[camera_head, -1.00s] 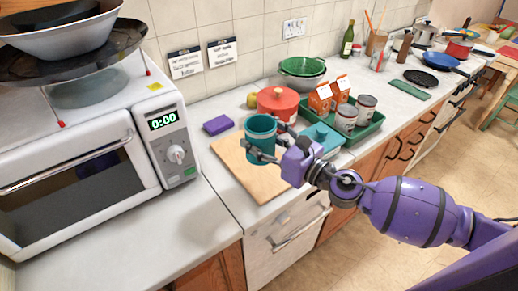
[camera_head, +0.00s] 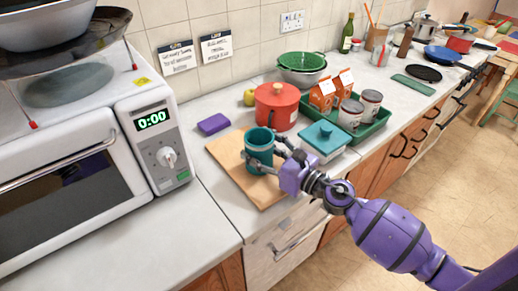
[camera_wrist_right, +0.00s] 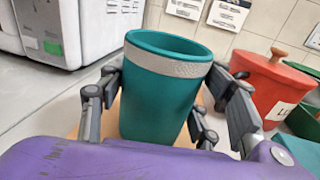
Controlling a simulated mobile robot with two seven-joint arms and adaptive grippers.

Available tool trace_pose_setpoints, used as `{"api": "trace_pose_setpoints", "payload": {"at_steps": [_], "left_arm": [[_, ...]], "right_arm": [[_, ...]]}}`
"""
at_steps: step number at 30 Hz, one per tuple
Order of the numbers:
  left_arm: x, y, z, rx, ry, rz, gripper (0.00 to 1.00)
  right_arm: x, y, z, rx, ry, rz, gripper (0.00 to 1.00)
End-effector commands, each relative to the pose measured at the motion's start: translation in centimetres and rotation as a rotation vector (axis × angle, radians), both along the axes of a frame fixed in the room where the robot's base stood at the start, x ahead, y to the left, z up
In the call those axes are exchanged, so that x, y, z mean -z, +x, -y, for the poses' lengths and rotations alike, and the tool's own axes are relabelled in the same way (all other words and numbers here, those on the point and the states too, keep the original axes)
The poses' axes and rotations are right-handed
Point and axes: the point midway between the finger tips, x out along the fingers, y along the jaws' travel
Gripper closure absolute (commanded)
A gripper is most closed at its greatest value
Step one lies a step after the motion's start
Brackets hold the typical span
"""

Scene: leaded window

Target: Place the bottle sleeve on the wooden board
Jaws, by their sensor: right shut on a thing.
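The bottle sleeve (camera_head: 260,147) is a teal, open-topped cylinder with a grey band near its rim. It stands upright over the wooden board (camera_head: 236,167), and its base looks to be at or just above the board's surface. My right gripper (camera_head: 268,163) is shut on the sleeve, with fingers on both sides of it. In the right wrist view the sleeve (camera_wrist_right: 160,95) sits between the fingers, and part of the board shows beneath. My left gripper is not in view.
A purple block (camera_head: 214,123) lies behind the board. A red pot (camera_head: 277,105), a teal-lidded box (camera_head: 324,138) and a green tray (camera_head: 380,124) with cartons and cans stand to the right. A microwave (camera_head: 70,165) stands at left. Counter in front of the microwave is clear.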

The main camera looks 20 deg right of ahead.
Motion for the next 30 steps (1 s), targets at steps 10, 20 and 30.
{"api": "trace_pose_setpoints", "payload": {"at_steps": [10,20,30], "left_arm": [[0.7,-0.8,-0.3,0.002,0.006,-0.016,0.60],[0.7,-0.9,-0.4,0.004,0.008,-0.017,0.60],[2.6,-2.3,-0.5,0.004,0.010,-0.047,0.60]], "right_arm": [[0.4,0.0,0.0,-0.001,0.001,-0.001,0.23],[0.2,0.0,0.0,-0.001,0.001,0.001,0.22],[0.8,-4.2,2.4,0.001,0.001,-0.011,0.22]]}}
